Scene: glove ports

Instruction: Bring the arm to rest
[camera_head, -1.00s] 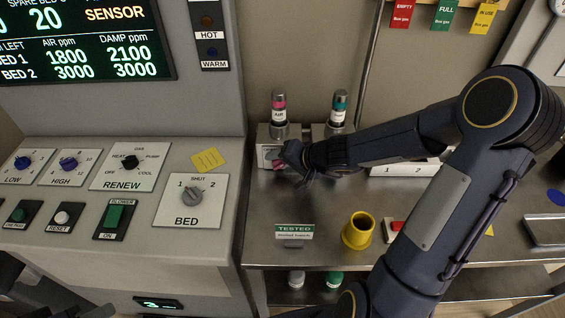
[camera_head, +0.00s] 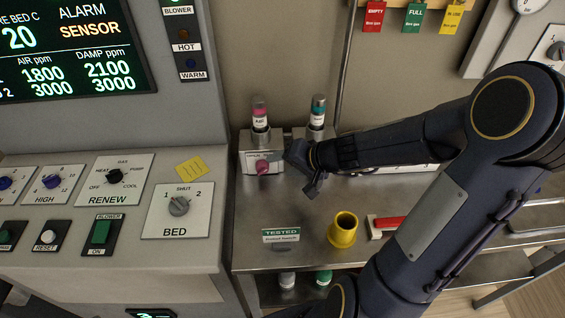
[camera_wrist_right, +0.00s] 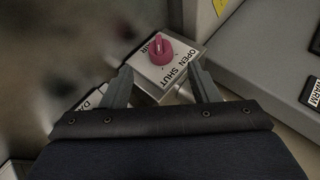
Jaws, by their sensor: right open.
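My right arm (camera_head: 440,200) reaches in from the right in the head view. Its gripper (camera_head: 302,172) is over the steel bench, just right of the block with the pink knob (camera_head: 263,167). In the wrist view the gripper's two fingers (camera_wrist_right: 162,88) are spread apart with nothing between them. The pink knob (camera_wrist_right: 159,49) and its OPEN/SHUT label lie beyond the fingertips, clear of them. My left gripper is in neither view.
A control console (camera_head: 100,240) fills the left.

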